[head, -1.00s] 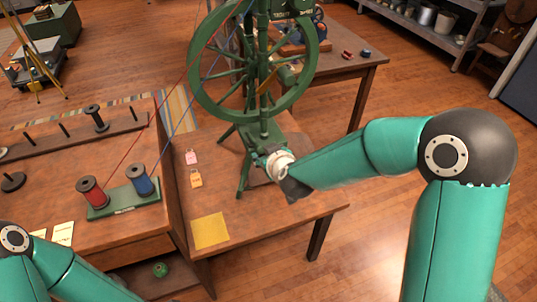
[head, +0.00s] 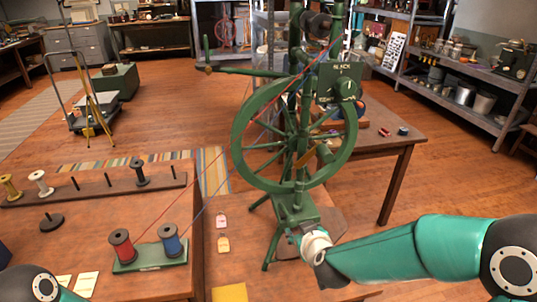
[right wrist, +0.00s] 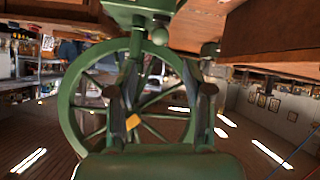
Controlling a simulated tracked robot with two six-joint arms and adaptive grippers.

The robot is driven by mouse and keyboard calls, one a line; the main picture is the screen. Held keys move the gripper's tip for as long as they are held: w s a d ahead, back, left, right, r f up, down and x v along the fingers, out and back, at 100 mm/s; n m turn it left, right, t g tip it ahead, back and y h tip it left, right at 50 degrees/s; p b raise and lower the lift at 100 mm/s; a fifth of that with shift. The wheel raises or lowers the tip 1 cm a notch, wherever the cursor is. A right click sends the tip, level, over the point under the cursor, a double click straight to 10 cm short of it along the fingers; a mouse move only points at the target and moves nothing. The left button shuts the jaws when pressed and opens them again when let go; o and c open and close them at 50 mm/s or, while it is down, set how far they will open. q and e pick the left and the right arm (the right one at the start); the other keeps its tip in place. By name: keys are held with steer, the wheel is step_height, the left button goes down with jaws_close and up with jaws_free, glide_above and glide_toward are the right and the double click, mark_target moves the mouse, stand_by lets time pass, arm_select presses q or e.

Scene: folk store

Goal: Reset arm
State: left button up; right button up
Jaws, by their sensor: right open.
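My right gripper (head: 293,233) is at the foot of the green spinning wheel (head: 247,122), low on its near side. In the head view its fingers are small and partly lost against the green frame; I cannot tell whether they touch it. In the right wrist view, the jaws (right wrist: 160,105) stand apart with the wheel's rim and spokes behind them. I see nothing held. My left arm shows only at the lower left corner, and its gripper is out of the picture.
A red spool (head: 121,247) and a blue spool (head: 170,239) stand on a green holder, with threads running to the wheel. Pink (head: 222,220) and orange (head: 223,243) tags and a yellow sheet (head: 229,293) lie nearby. A second table (head: 400,130) stands behind. Floor is open at left.

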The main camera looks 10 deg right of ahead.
steer(key=s+d+f+g+p, duration=0.2)
steer(key=s+f, duration=0.2)
steer(key=f, duration=0.3)
steer(key=s+d+f+g+p, duration=0.1)
steer(key=s+f+g+p, duration=0.1)
steer(key=s+f, duration=0.35)
steer(key=s+a+f+m+g+y, duration=0.1)
steer(key=s+a+f+m+g, duration=0.1)
steer(key=s+f, duration=0.3)
steer(key=s+a+f+m+g+y+p, duration=0.1)
steer(key=s+a+f+m+g+y, duration=0.1)
steer(key=s, duration=1.1)
step_height(320, 180, down, 3)
steer(key=a+m+g, duration=0.1)
steer(key=a+g, duration=0.1)
steer(key=shift+a+g+y, duration=0.15)
steer(key=shift+g+y, duration=0.15)
steer(key=shift+g, duration=0.1)
